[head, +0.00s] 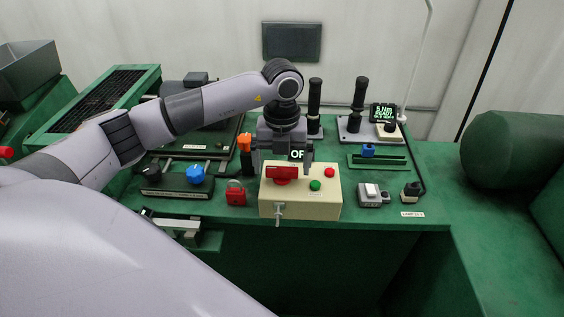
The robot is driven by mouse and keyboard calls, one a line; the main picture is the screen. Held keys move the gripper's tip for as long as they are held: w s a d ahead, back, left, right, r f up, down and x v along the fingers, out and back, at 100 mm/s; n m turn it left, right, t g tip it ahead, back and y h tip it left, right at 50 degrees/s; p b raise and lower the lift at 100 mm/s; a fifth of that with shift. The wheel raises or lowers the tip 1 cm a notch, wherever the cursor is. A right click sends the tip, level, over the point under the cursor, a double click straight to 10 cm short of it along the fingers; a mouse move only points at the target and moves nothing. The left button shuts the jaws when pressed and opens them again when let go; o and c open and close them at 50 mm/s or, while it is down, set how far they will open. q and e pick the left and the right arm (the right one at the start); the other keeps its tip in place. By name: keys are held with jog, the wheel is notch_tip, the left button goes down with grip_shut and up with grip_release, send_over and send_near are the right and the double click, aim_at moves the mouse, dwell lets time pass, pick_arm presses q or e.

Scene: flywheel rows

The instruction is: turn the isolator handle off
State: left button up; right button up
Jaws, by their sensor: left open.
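My left gripper (282,163) comes down over the box from behind. Its fingers are open, one on each side of the handle; I cannot tell whether they touch it. My right gripper is out of view.
A red padlock (236,194) and a blue knob (195,174) stand left of the box. A small grey switch unit (372,194) stands right of it. Black upright handles (359,93) and a lit display (383,113) are behind. The bench's front edge is close to the box.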

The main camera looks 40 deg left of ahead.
aim_at(281, 168)
pick_arm(q)
notch_tip(281, 168, up, 7)
jog(key=shift+b, duration=0.3)
jog(key=shift+s, duration=0.1)
dwell(0.4)
